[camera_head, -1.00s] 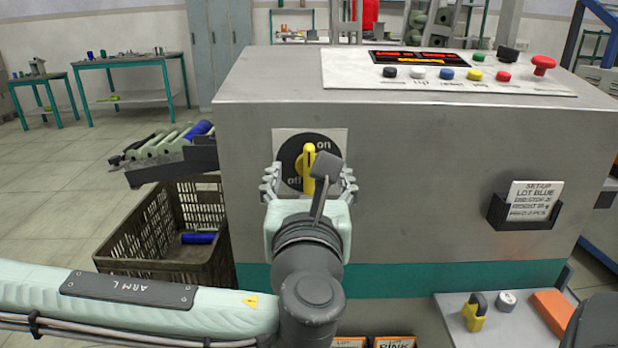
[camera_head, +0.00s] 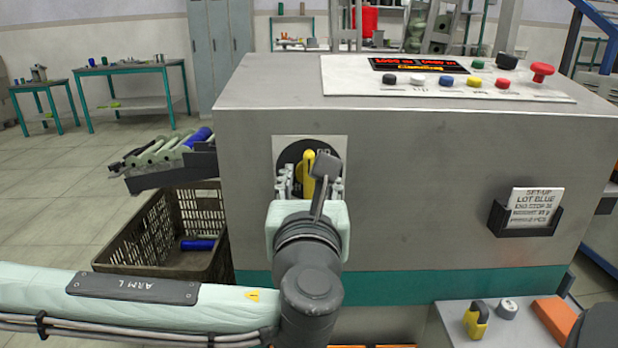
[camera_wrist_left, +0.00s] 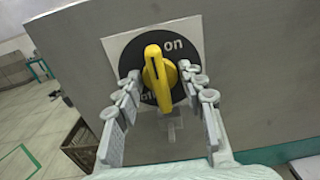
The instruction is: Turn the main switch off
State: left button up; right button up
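The main switch is a yellow knob (camera_head: 308,168) on a black dial (camera_head: 290,154) with a pale square plate on the machine's grey front. In the left wrist view the knob (camera_wrist_left: 157,82) stands about upright, its dark mark at the top. "on" is at its upper right, and a partly covered "off" is at its lower left. My left gripper (camera_head: 310,180) is in front of the dial. In the left wrist view its fingers (camera_wrist_left: 161,80) are apart on both sides of the knob, with gaps visible.
Coloured buttons and a red mushroom button (camera_head: 543,70) sit on the top panel. A card holder (camera_head: 525,218) is on the front at right. A crate (camera_head: 150,235) and a tray of rolls (camera_head: 170,172) stand left. A padlock-like yellow object (camera_head: 476,322) lies on a lower-right shelf.

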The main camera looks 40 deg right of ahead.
pick_arm(q)
jog(key=c, duration=0.8)
jog(key=shift+o, duration=0.2)
jog(key=shift+f+n+b, duration=0.15)
jog(key=shift+n+b, duration=0.65)
jog(key=shift+b, duration=0.05)
jog(key=shift+n+b, duration=0.55)
jog(key=shift+n, duration=0.55)
